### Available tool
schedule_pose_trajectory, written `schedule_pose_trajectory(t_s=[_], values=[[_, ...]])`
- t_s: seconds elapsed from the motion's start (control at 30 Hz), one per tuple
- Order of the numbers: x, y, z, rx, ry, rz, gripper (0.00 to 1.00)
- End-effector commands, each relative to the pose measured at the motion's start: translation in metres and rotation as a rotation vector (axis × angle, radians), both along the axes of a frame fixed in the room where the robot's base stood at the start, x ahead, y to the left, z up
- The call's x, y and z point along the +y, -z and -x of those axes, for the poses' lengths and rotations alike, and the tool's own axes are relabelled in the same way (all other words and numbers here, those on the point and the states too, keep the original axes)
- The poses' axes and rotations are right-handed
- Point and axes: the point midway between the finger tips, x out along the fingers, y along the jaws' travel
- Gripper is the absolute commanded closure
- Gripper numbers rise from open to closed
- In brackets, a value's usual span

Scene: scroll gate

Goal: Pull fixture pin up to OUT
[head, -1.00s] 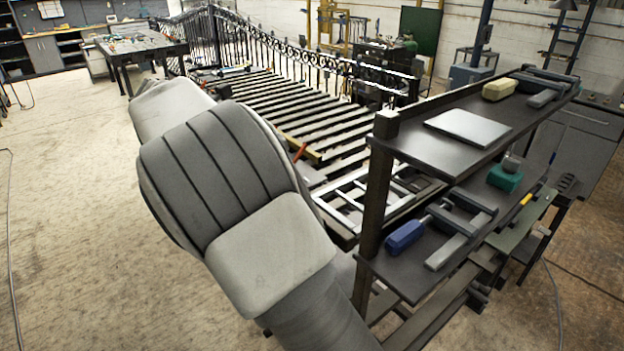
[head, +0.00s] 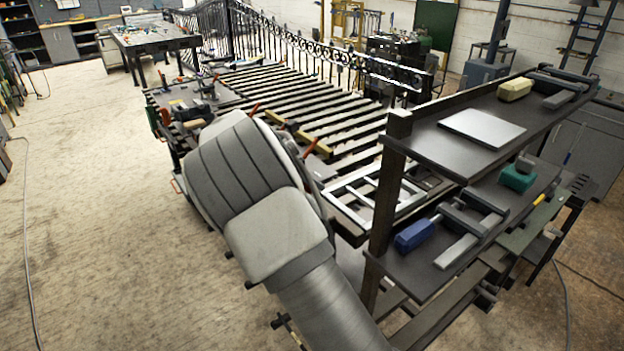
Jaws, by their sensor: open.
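I cannot make out the fixture pin or an OUT mark in the head view. A long slatted fixture table (head: 318,103) runs back from the middle of the picture. A pale metal frame (head: 408,202) lies on its near right part. Clamps with red-orange handles (head: 310,148) stand along its left side. My own arm's large grey links cover the near left part of the table. My gripper is out of sight, so its place relative to the pin does not show.
A two-level shelf rack (head: 399,133) stands close on the right, holding a grey plate (head: 482,128), a blue block (head: 415,236) and a teal block (head: 517,175). A side bench (head: 160,97) with tools is left of my arm. Open floor (head: 90,230) lies at left.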

Motion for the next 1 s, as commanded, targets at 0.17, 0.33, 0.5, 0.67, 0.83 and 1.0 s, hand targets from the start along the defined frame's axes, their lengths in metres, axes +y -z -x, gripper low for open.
schedule_pose_trajectory(t_s=[0.17,0.33,0.5,0.67,0.83,1.0], values=[[-0.0083,0.0093,-0.0052,0.000,0.001,0.001,0.35],[-0.0093,0.0108,-0.0061,0.000,0.000,0.000,0.35],[-0.0091,0.0106,-0.0060,-0.001,0.001,0.000,0.42],[-0.0089,0.0105,-0.0060,-0.001,0.000,-0.001,0.71],[-0.0090,0.0105,-0.0059,-0.001,0.001,0.000,1.00],[-0.0090,0.0104,-0.0058,-0.001,0.001,0.000,1.00]])
